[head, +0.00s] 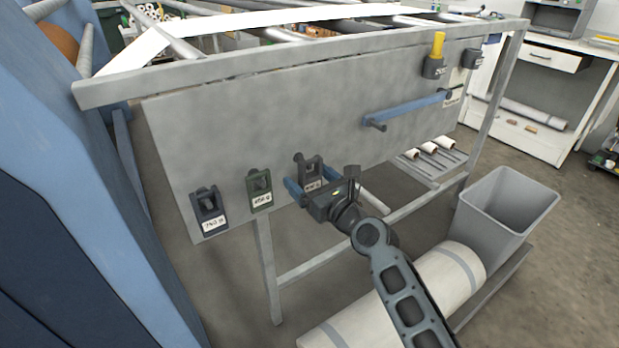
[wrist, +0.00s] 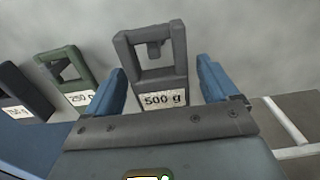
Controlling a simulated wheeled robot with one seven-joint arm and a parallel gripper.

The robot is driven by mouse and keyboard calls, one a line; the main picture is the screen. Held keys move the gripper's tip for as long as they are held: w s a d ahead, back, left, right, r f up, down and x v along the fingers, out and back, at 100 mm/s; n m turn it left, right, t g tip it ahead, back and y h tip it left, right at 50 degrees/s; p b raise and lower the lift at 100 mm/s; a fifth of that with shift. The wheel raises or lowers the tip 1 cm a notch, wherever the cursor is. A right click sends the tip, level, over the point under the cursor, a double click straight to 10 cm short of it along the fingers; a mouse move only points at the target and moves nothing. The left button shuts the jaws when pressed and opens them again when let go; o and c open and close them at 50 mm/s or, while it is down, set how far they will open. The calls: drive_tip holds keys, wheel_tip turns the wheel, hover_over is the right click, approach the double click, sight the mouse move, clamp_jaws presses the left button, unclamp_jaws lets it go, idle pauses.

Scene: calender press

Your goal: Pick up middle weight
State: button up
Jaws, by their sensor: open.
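Three labelled weights hang on the grey panel (head: 290,120). The dark blue weight (head: 207,210) is at the left. The green weight (head: 260,188) is in the middle and its label appears to read 250 g in the wrist view (wrist: 68,80). The dark grey weight (head: 311,166) is at the right, labelled 500 g in the wrist view (wrist: 153,82), with a peg through its frame-shaped handle. My gripper (wrist: 161,88) is open, with one blue finger on each side of the 500 g weight. Gaps show between the fingers and the weight.
A blue lever (head: 405,108) and a yellow handle (head: 438,46) stick out from the panel to the right. Blue machine housing (head: 110,220) bounds the left side.

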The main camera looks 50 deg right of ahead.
drive_tip(key=shift+x, duration=0.95)
drive_tip(key=c, duration=1.6)
drive_tip(key=shift+r+p, duration=0.35)
drive_tip(key=shift+r, duration=0.15)
drive_tip(key=b+v, duration=0.3)
drive_tip(key=v, duration=1.5)
